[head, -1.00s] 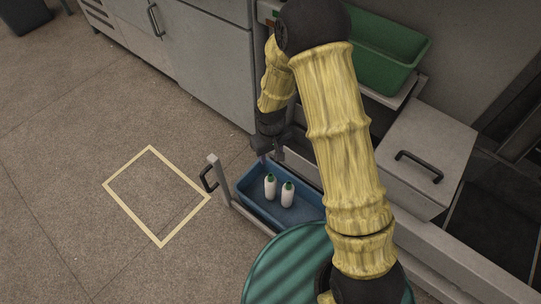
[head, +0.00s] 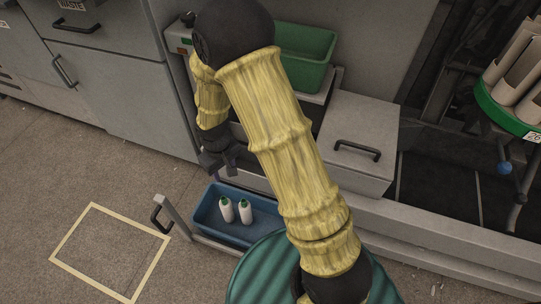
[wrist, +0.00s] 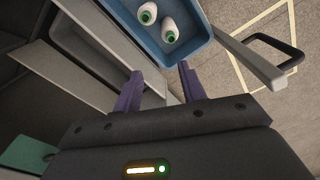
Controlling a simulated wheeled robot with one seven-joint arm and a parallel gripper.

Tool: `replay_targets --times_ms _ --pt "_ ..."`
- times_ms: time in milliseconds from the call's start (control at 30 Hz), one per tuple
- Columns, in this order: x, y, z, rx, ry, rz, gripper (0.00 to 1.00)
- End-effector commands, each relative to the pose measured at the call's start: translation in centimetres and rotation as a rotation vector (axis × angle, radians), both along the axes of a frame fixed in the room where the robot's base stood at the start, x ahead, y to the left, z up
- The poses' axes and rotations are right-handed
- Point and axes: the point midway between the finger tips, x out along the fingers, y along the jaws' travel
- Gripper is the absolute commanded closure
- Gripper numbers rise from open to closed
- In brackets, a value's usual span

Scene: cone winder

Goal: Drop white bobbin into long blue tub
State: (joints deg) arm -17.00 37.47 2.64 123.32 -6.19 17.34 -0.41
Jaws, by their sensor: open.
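Two white bobbins with green tops stand upright in the long blue tub (head: 262,238). The left bobbin (head: 226,210) and the right bobbin (head: 245,211) are close together, near the tub's left end. In the wrist view both bobbins show from above, one (wrist: 148,14) and the other (wrist: 170,30), inside the tub (wrist: 200,42). My gripper (head: 222,172) is open and empty, above and behind the tub. In the wrist view its two fingers (wrist: 161,78) are apart with nothing between them.
A green bin (head: 305,58) stands on a shelf at the back. A grey box with a black handle (head: 350,150) is right of the tub. A handled post (head: 172,215) stands at the tub's left. A yellow floor outline (head: 75,235) encloses clear floor.

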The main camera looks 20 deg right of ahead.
Motion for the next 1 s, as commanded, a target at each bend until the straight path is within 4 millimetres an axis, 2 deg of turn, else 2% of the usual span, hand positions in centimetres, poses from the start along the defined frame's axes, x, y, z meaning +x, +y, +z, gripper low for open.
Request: replay_targets --times_ms 33,200,400,500,700,1000 --pt "-0.2 -1.3 1.8 0.004 -0.020 -0.036 0.59" --pt "-2.0 -5.5 6.9 0.017 -0.072 -0.155 0.59" --pt "-5.5 -9.9 11.7 0.033 -0.133 -0.297 0.59" --pt "-7.6 -11.7 13.5 0.041 -0.163 -0.365 0.59" --pt "-10.1 -13.3 15.0 0.051 -0.192 -0.438 0.59" --pt "-10.2 -13.4 15.1 0.051 -0.192 -0.441 0.59"
